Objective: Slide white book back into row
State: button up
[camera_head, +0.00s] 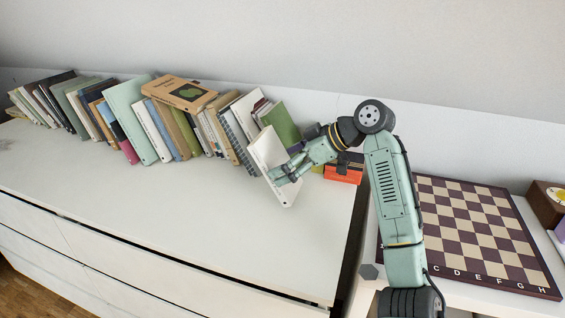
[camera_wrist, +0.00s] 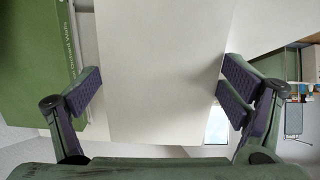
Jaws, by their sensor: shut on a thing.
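The white book (camera_head: 268,158) stands tilted at the right end of the row of books, sticking out in front of its neighbours. My gripper (camera_head: 281,175) is at the lower front part of it and is shut on it. In the wrist view the white book (camera_wrist: 160,70) fills the middle, between the two finger pads of my gripper (camera_wrist: 158,95). The row of books (camera_head: 150,115) leans along the back of the white dresser top. A green book (camera_head: 280,124) is just behind the white book, and a green cover (camera_wrist: 40,60) shows at left in the wrist view.
A tan book (camera_head: 180,93) lies flat on top of the row. An orange-red object (camera_head: 343,175) is right of my gripper. A chessboard (camera_head: 480,232) lies further right. The dresser top (camera_head: 150,215) in front of the row is clear.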

aim_at(287, 154)
jog(key=shift+w+d, duration=0.1)
jog(key=shift+w, duration=0.15)
jog(key=shift+w, duration=0.1)
jog(key=shift+w+d+r+p, duration=0.1)
jog(key=shift+w+d+p, duration=0.15)
jog(key=shift+w+p, duration=0.4)
jog(key=shift+w+d+p, duration=0.2)
jog(key=shift+w+p, duration=0.3)
jog(key=shift+w, duration=0.25)
jog(key=shift+w+d+p, duration=0.2)
jog(key=shift+w+p, duration=0.1)
jog(key=shift+w, duration=0.25)
jog(key=shift+w+d+p, duration=0.25)
jog(key=shift+w+p, duration=0.35)
jog(key=shift+w, duration=0.2)
jog(key=shift+w+d+p, duration=0.25)
jog(key=shift+w+p, duration=0.35)
jog(key=shift+w, duration=0.15)
